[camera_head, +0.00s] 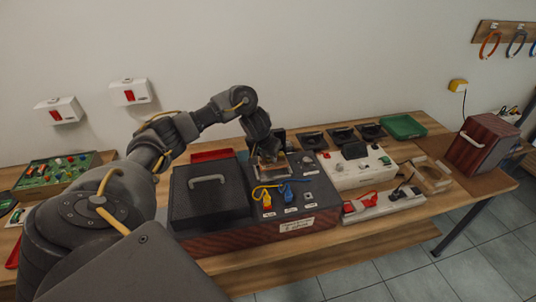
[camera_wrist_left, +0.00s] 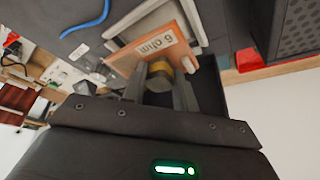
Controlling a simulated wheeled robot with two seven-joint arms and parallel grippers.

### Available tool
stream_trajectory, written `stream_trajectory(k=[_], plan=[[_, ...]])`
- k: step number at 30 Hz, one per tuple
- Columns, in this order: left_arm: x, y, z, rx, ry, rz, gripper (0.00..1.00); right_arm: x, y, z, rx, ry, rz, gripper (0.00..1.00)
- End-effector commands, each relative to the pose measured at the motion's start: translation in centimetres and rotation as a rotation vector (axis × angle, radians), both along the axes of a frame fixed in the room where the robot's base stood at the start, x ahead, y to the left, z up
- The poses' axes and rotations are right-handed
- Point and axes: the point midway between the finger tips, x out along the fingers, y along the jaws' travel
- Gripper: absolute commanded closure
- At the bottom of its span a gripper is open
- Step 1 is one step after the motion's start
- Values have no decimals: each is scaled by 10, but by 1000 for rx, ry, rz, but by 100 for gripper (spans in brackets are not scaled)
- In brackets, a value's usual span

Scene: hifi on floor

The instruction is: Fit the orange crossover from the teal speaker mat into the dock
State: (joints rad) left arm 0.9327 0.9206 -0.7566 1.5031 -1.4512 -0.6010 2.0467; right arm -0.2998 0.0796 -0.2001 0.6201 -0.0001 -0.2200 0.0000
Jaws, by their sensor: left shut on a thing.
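A pale-framed recess (camera_wrist_left: 125,22), seemingly the dock, lies right beside and behind the crossover. In the head view my left gripper (camera_head: 266,155) is over the dark hifi unit (camera_head: 240,228), above this framed area. The arm partly hides the crossover, and I cannot tell whether it touches the frame. I cannot identify the teal mat.
A black lid with a handle (camera_head: 208,185) is left of the framed area. Yellow and blue cables (camera_head: 289,190) lie in front. A white unit (camera_head: 355,168), several dark mats and a green tray (camera_head: 403,126) are to the right. A red tray (camera_head: 212,155) is behind.

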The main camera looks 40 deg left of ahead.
Motion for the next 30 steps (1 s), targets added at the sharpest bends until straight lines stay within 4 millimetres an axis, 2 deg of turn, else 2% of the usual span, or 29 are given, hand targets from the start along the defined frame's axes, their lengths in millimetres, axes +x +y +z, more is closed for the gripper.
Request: stream_trajectory(k=[12, 30], plan=[[-1, -1, 1, -1, -1, 0, 98, 0, -1, 10, -1, 0, 0, 64], [-2, -1, -4, 0, 0, 0, 98, 0, -1, 8, -1, 0, 0, 64]])
